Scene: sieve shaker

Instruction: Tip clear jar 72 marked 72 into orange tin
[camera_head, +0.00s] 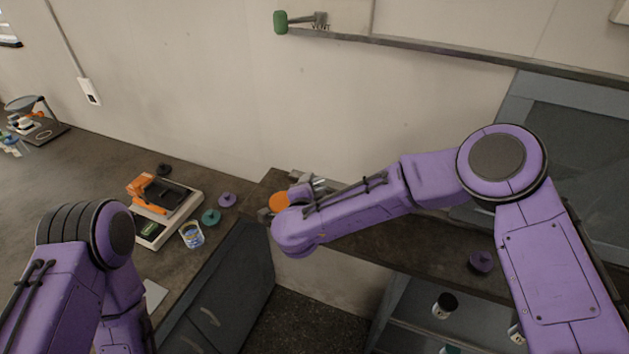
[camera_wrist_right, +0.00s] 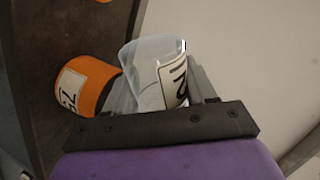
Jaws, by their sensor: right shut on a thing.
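The clear jar (camera_wrist_right: 150,72) is held in my right gripper (camera_wrist_right: 165,100), which is shut on it. Its white label shows dark digits, partly cut off from view. The orange tin (camera_wrist_right: 88,84) with a white label is just left of the jar in the right wrist view. In the head view the orange tin (camera_head: 279,202) is at the left end of the back bench, partly behind my right arm. The jar (camera_head: 319,185) shows only as a small clear piece there. I cannot tell its contents. My left gripper is out of view.
A scale with an orange item (camera_head: 149,194) stands on the left bench, near a teal lid (camera_head: 211,216), a purple lid (camera_head: 227,199) and a blue-and-white tin (camera_head: 192,235). A purple knobbed lid (camera_head: 481,262) is on the right of the back bench.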

